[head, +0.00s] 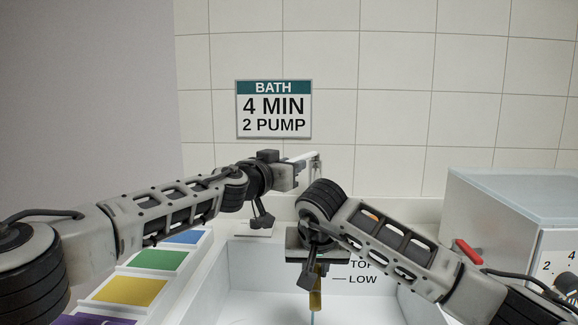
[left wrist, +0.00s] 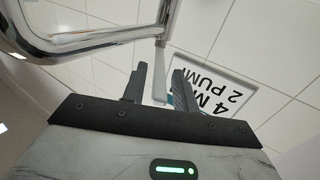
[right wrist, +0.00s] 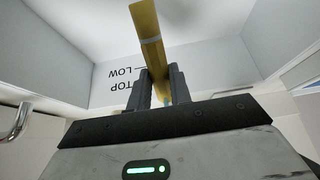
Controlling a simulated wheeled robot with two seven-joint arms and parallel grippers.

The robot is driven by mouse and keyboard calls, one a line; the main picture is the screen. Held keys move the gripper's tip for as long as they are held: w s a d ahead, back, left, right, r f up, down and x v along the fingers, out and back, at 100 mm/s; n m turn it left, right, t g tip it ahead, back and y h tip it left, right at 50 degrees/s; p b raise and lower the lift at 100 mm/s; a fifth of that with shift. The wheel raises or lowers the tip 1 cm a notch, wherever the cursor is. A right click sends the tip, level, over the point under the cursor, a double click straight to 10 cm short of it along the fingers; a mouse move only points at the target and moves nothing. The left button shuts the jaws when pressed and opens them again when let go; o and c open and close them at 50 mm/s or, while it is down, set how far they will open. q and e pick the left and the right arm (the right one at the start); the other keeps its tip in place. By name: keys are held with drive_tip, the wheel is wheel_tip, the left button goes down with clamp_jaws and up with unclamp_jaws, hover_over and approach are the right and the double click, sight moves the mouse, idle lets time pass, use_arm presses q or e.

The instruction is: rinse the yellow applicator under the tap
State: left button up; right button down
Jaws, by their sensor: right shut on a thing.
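The yellow applicator (head: 315,293) hangs upright over the white basin (head: 255,270). My right gripper (right wrist: 160,88) is shut on it, and its yellow length (right wrist: 148,40) stretches beyond the fingers. A thin pale-blue bit shows at its lower end; I cannot tell whether it is water or part of the applicator. The chrome tap (left wrist: 90,48) stands at the back of the basin, partly hidden by my arms in the head view. My left gripper (left wrist: 160,85) is open beside it. A pale lever (left wrist: 160,72) shows between its fingers; contact is unclear.
Colour panels, including a green one (head: 157,260) and a yellow one (head: 130,290), line the left side. A white box (head: 515,205) with a red handle (head: 468,251) stands at right. A sign (head: 273,109) reads BATH, 4 MIN, 2 PUMP. The basin wall carries TOP and LOW marks.

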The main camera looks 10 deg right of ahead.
use_arm(q)
clamp_jaws()
drive_tip(key=shift+w+a+m+g+h, duration=0.45)
drive_tip(key=shift+a+m+g+h, duration=0.05)
drive_tip(key=shift+h, duration=0.1)
drive_tip(key=shift+o, duration=1.6)
unclamp_jaws()
drive_tip(key=v, duration=1.2)
